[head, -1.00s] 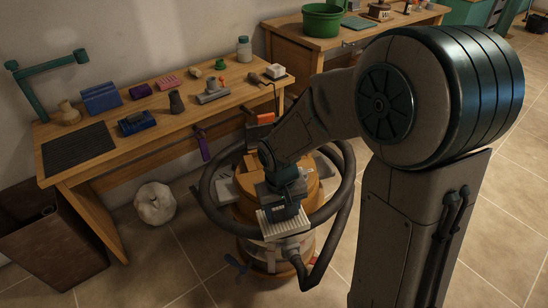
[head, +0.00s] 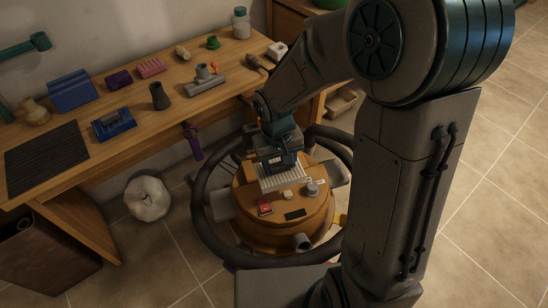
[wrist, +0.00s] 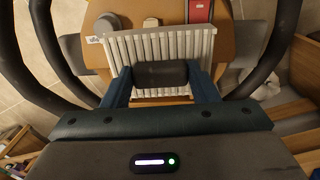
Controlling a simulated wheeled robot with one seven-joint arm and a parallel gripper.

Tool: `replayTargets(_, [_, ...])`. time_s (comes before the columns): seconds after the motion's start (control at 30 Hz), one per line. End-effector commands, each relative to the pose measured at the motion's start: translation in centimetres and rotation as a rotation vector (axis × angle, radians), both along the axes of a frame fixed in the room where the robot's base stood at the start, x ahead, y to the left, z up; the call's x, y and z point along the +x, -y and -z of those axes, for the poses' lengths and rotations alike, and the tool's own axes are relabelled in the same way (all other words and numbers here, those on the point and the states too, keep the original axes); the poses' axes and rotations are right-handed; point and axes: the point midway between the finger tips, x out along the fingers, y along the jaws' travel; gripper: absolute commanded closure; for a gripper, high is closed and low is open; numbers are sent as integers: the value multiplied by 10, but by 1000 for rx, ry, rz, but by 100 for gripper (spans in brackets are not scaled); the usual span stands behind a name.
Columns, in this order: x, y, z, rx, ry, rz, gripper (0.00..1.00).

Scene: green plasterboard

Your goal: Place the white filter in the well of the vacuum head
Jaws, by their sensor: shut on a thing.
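The white filter (head: 284,179) is a pleated rectangle with a dark grip block (wrist: 160,74) on it. My gripper (head: 277,160) is shut on this block, its two blue fingers on either side in the wrist view (wrist: 160,80). The filter is over the back part of the orange-brown vacuum head (head: 257,224). I cannot tell whether it touches the head or hangs just above it. The well is not visible; the filter and gripper cover that area.
The head's top carries a red part (head: 265,208), a grey knob (head: 312,188) and a dark slot (head: 295,214). A thick dark hose (head: 203,215) loops around it. The workbench (head: 135,147) with tools stands behind left. A whitish roll (head: 148,198) lies on the floor.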

Motion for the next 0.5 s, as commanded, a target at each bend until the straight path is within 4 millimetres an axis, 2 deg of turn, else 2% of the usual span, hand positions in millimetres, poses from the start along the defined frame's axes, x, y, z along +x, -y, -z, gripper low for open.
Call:
replayTargets(0.03, [9,0,8,1,-3,2,100])
replayTargets(0.3, [60,-5,38,2,-2,-1,100])
replayTargets(0.5, [90,-7,55,1,0,-3,100])
